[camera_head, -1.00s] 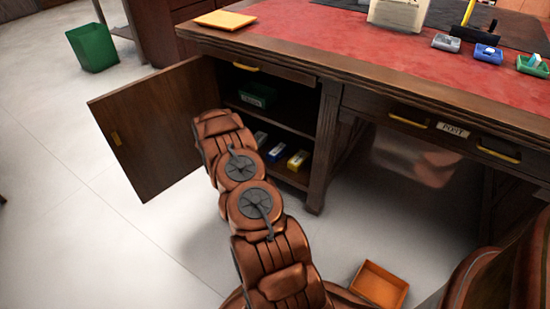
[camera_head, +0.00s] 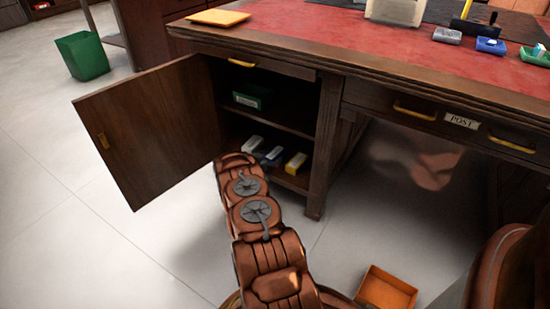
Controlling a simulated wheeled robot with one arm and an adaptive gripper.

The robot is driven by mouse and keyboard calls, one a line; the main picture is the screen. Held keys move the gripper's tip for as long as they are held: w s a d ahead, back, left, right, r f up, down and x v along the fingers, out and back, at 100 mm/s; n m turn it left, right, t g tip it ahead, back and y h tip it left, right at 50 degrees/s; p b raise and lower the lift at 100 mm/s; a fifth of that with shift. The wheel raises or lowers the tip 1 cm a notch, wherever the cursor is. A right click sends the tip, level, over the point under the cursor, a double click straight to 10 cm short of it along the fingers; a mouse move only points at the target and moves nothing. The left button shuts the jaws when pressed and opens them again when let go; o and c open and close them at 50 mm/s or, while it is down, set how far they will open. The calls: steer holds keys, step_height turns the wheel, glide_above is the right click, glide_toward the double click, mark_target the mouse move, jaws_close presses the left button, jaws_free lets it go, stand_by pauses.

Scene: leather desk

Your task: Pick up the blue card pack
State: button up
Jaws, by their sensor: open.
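A small pack with a blue side and a pale top, which looks like the blue card pack (camera_head: 274,153), lies on the lower shelf inside the open desk cabinet. It sits between a whitish pack (camera_head: 252,142) on its left and a yellow pack (camera_head: 297,162) on its right. My arm reaches up from the bottom of the picture to just in front of the cabinet opening. Its nearest visible link is just below and left of the packs. My gripper's fingers do not show; the arm hides them. The front of the lower shelf is partly hidden by my arm.
The cabinet door (camera_head: 150,130) stands wide open to the left. A dark green box (camera_head: 252,97) sits on the upper shelf (camera_head: 285,122). The cabinet's right post (camera_head: 325,150) bounds the opening. An orange tray (camera_head: 386,290) lies on the floor at the lower right.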

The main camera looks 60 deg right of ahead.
mark_target(275, 153)
steer(key=shift+r+b+x, duration=0.1)
steer(key=shift+b+x, duration=0.55)
steer(key=shift+x, duration=0.6)
steer(key=shift+r+b+x, duration=0.15)
steer(key=shift+b+x, duration=0.5)
steer(key=shift+x, duration=0.65)
steer(key=shift+c, duration=0.3)
steer(key=shift+f, duration=0.1)
steer(key=c, duration=1.4)
